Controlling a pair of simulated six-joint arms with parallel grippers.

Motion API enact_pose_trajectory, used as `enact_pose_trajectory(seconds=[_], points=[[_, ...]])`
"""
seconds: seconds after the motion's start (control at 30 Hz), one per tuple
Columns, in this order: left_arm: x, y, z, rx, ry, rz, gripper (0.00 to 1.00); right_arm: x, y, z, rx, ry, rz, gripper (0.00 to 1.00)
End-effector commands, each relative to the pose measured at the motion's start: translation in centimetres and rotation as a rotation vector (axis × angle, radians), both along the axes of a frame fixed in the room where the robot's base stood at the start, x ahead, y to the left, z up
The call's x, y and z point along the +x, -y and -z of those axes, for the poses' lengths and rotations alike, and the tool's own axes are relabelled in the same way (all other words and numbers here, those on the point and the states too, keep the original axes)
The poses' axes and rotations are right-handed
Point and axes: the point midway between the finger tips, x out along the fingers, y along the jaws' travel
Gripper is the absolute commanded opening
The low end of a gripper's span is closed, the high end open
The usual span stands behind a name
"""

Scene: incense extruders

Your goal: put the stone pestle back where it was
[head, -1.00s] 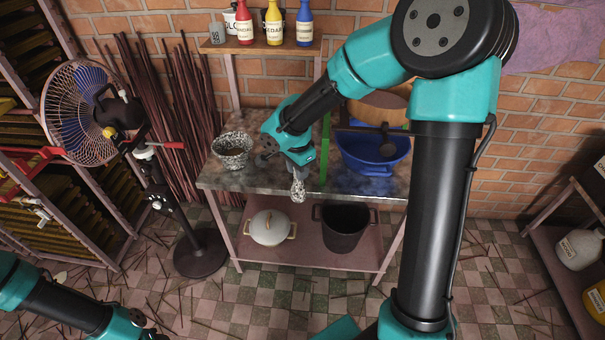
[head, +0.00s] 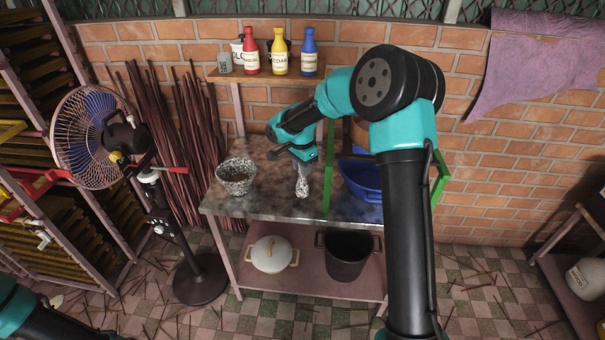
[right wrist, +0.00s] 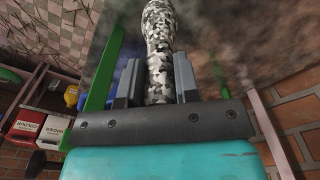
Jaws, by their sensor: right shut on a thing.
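The speckled stone pestle (head: 302,187) hangs upright from my right gripper (head: 301,165), over the front part of the metal-topped table. My right gripper is shut on the pestle's upper end. In the right wrist view the pestle (right wrist: 158,50) runs out between the two fingers (right wrist: 158,85). I cannot tell whether its lower end touches the tabletop. The speckled stone mortar (head: 236,178) stands on the table to the left of the pestle, apart from it. My left arm shows only at the lower left corner, and its gripper is out of view.
A blue basin (head: 362,180) and a green frame (head: 328,165) stand right of the pestle. Several bottles stand on the shelf (head: 262,76) behind. A white pot (head: 272,256) and a dark pot (head: 348,258) sit below. A fan (head: 100,138) stands left. The tabletop between mortar and frame is clear.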

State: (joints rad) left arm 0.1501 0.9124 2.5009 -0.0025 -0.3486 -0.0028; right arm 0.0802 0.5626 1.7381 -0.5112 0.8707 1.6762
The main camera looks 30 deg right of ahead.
Motion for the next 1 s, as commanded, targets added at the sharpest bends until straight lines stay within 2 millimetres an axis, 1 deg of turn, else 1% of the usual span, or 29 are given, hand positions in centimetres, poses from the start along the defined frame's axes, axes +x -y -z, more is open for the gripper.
enact_pose_trajectory(seconds=[0.03, 0.13, 0.43, 0.53, 0.73, 0.83, 1.0], points=[[0.0, 0.0, 0.0, 0.0, 0.0, 0.0, 0.43, 0.5, 0.3, 0.0, 0.0, 0.001, 0.001, 0.06], [0.0, 0.0, 0.0, 0.0, 0.0, 0.0, 0.43, 0.9, 0.6, 0.0, -0.001, 0.001, 0.0, 0.06], [0.0, 0.0, 0.0, 0.0, 0.0, 0.0, 0.43, 0.9, 0.6, 0.1, 0.0, 0.0, 0.0, 0.06], [0.0, 0.0, 0.0, 0.0, 0.0, 0.0, 0.43, 0.9, 0.6, 0.8, 0.0, -0.001, 0.0, 0.06], [0.0, 0.0, 0.0, 0.0, 0.0, 0.0, 0.43, 0.9, 0.6, 3.2, 0.0, -0.002, 0.0, 0.06], [0.0, 0.0, 0.0, 0.0, 0.0, 0.0, 0.43, 0.9, 0.6, 3.6, 0.0, 0.001, -0.001, 0.06], [0.0, 0.0, 0.0, 0.0, 0.0, 0.0, 0.43, 0.9, 0.6, 3.6, 0.0, 0.001, 0.0, 0.06]])
